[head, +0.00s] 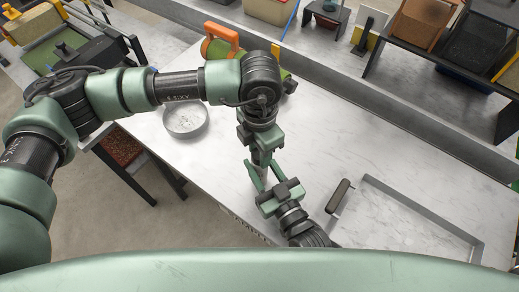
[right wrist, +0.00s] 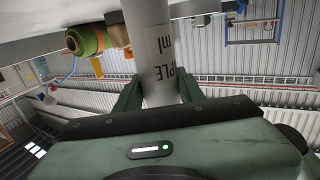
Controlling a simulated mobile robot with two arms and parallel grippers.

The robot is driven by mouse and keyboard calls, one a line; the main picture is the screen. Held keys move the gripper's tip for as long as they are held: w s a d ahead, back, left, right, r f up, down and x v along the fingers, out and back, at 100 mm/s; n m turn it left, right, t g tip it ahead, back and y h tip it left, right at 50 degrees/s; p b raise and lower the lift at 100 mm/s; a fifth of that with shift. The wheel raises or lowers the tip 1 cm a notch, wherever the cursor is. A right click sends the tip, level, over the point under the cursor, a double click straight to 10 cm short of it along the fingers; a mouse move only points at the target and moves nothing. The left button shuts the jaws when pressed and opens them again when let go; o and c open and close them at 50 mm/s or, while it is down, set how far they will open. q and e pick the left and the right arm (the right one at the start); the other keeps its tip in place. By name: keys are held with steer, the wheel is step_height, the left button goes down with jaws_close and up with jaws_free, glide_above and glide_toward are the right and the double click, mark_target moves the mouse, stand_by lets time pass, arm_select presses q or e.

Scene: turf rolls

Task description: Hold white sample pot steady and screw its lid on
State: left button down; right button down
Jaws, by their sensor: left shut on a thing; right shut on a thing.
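The white sample pot (right wrist: 152,45) shows in the right wrist view as a pale cylinder with dark lettering. My right gripper (right wrist: 158,88) is shut on it, one finger on each side. In the head view my right gripper (head: 264,174) is near the table's front edge, close below my left gripper (head: 261,150). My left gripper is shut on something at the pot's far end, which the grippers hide. The lid cannot be made out in either view, so I cannot tell how it sits on the pot.

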arm_select(q)
steer(key=shift+m, duration=0.3)
steer(key=c, duration=0.9)
jaws_free()
step_height(320, 180, up, 12)
arm_select(e)
steer(key=c, duration=0.8)
jaws_free()
arm_select(q)
steer(key=shift+f, duration=0.1)
arm_select(e)
steer(key=shift+s, duration=0.1)
